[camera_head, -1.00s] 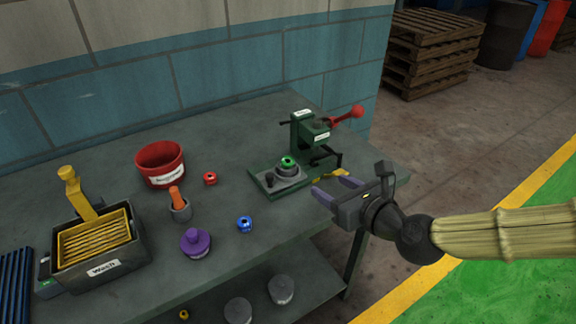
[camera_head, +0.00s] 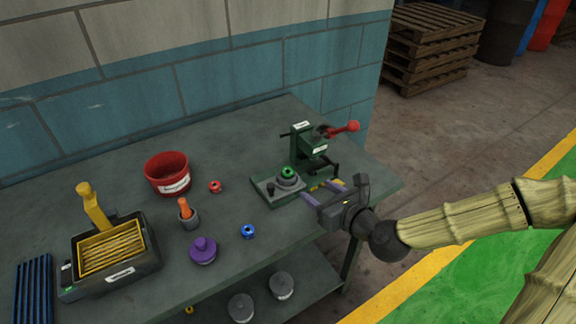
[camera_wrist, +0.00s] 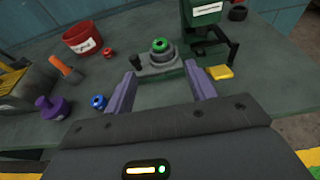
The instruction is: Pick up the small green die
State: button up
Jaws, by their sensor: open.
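The small green die (camera_head: 287,173) is a green ring with a dark centre. It sits on top of a grey round holder (camera_head: 290,183) on the flat plate of the green press. In the wrist view the die (camera_wrist: 159,45) shows beyond my fingertips, near the middle between them. My gripper (camera_head: 322,190) has purple fingers and is open and empty, in front of and to the right of the die, near the table's right edge. In the wrist view the open gripper (camera_wrist: 160,74) has its two fingers on either side of the press plate's near part.
The green press (camera_head: 310,143) with a red-knobbed lever stands behind the die. A yellow piece (camera_wrist: 220,72) lies by its base. A red die (camera_head: 215,186), a blue die (camera_head: 248,231), a purple knobbed weight (camera_head: 203,250) and a red bucket (camera_head: 168,175) stand to the left.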

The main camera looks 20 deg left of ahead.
jog(key=a+p, duration=0.1)
jog(key=p, duration=0.2)
jog(key=b, duration=0.1)
send_near(288, 171)
jog(key=x, duration=0.3)
jog(key=shift+s, duration=0.1)
jog(key=x, duration=0.5)
jog(key=shift+f, duration=0.1)
jog(key=shift+c, duration=0.5)
grip_shut()
